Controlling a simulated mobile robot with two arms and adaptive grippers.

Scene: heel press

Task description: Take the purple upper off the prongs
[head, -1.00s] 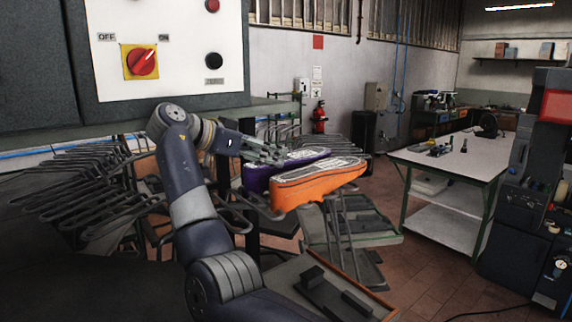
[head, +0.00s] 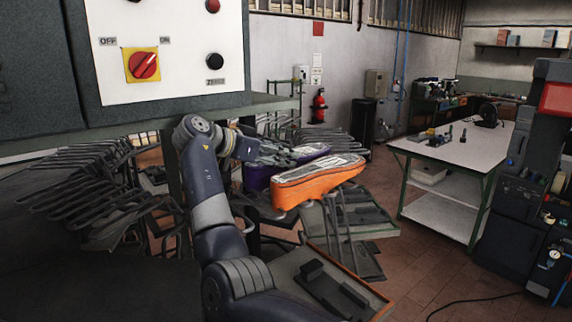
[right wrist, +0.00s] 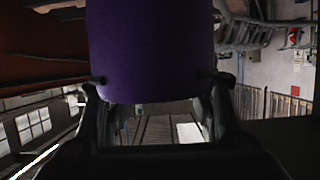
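The purple upper (head: 258,176) sits on the rack behind the orange upper (head: 318,181), which partly hides it. My right gripper (head: 268,154) is at the near end of the purple upper, and its fingers are hard to make out in the head view. In the right wrist view, the purple upper (right wrist: 150,50) reaches down between the two widely spread fingers (right wrist: 156,79). The fingertips lie at its two side edges; I cannot tell whether they touch it. The prongs under the purple upper are hidden. My left gripper is not in view.
A rack of bare grey prongs (head: 85,190) spreads at the left. The control box (head: 160,50) hangs above my right arm. An orange-edged tray (head: 325,285) lies low in front. A white workbench (head: 455,150) stands at the right, with open floor before it.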

